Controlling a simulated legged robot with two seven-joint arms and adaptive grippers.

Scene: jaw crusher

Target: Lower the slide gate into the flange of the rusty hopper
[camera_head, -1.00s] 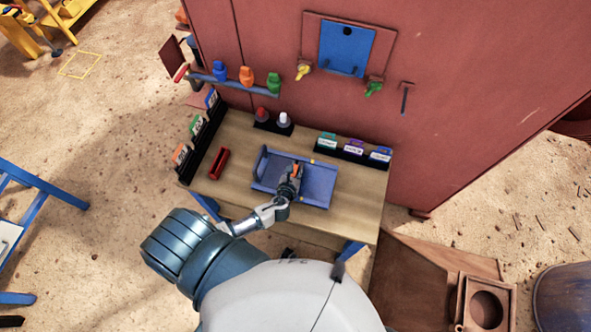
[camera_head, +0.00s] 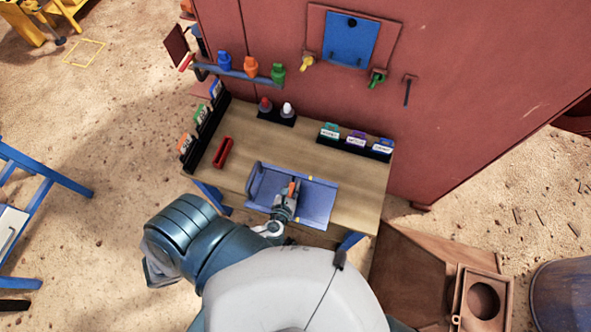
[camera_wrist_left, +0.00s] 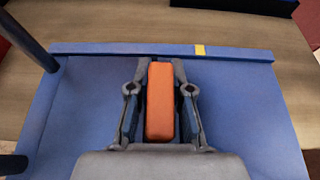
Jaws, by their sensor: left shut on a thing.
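A flat blue piece (camera_head: 315,200) with raised edges and yellow marks is at the table's front edge. I cannot tell for sure that it is the slide gate. My left gripper (camera_head: 293,188) is over its middle, shut on an orange block-like grip (camera_wrist_left: 160,103). The wrist view shows a finger on each side of the grip, with the blue surface beneath. How the grip joins the blue piece is hidden. A rusty brown structure with a square flange (camera_head: 461,302) around a round hole stands at the lower right, apart from the gripper. My right gripper is not in view.
The wooden table (camera_head: 300,148) holds a red tray (camera_head: 222,152), a bottle rack and labelled boxes (camera_head: 357,139). A large red wall (camera_head: 460,80) with a blue panel (camera_head: 348,38) rises behind. A blue frame (camera_head: 45,175) stands at left. Sandy ground lies around.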

